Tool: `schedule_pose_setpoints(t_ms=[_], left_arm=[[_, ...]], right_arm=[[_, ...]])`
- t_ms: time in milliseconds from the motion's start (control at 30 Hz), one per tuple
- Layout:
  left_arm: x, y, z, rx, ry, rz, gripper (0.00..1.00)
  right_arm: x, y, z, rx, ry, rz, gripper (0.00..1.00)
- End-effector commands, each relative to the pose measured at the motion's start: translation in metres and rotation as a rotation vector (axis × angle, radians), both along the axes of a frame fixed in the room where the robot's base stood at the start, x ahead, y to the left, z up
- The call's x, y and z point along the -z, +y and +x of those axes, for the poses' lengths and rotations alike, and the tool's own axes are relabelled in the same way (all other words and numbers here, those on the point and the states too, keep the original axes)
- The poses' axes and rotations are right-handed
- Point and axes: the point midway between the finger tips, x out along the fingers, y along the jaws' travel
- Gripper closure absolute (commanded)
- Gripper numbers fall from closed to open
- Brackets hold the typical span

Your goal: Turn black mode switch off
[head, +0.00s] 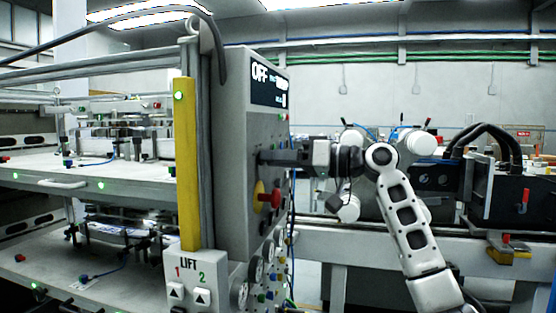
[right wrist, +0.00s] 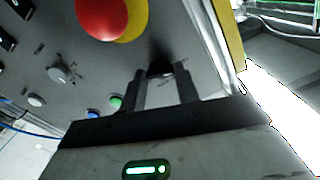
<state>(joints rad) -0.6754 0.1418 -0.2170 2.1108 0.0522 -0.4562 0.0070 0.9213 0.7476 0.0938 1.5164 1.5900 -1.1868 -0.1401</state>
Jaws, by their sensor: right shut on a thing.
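The grey control panel (head: 234,150) stands at the middle of the head view, with a display (head: 268,85) reading "OFF" at its top. My right gripper (head: 264,157) reaches the panel from the right, below the display. In the right wrist view its two fingers (right wrist: 161,82) stand on either side of the black mode switch (right wrist: 160,67), a small dark knob on the panel face. The gripper is shut on this knob. In the head view the gripper hides the knob. My left gripper is in neither view.
A red emergency button on a yellow base (right wrist: 102,15) sits close to the gripper. A grey knob (right wrist: 60,74), a green button (right wrist: 116,101) and a blue button (right wrist: 93,113) are nearby. A yellow post (head: 187,165) and the LIFT box (head: 190,280) stand left of the panel.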

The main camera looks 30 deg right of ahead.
Motion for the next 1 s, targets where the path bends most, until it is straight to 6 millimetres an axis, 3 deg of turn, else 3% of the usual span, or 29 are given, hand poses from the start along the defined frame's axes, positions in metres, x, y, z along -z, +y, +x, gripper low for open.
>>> schedule_pose_setpoints(t_ms=[33, 67, 100, 133, 567, 1000], left_arm=[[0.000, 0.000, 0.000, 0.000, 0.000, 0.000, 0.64], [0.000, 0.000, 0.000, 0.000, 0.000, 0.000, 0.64], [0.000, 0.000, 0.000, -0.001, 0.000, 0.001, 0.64], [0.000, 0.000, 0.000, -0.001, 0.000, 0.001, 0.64], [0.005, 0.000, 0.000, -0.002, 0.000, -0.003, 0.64], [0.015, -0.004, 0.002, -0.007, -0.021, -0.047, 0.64]], right_arm=[[0.001, 0.000, 0.000, -0.001, 0.001, -0.001, 0.91], [0.001, 0.000, 0.000, -0.001, 0.001, -0.001, 0.60], [0.001, 0.000, 0.000, -0.001, 0.001, -0.001, 0.49], [0.001, 0.000, 0.000, -0.001, 0.001, -0.001, 0.47], [0.002, -0.009, -0.010, 0.003, 0.000, -0.001, 0.47], [0.004, -0.074, -0.086, 0.003, 0.001, -0.002, 0.47]])
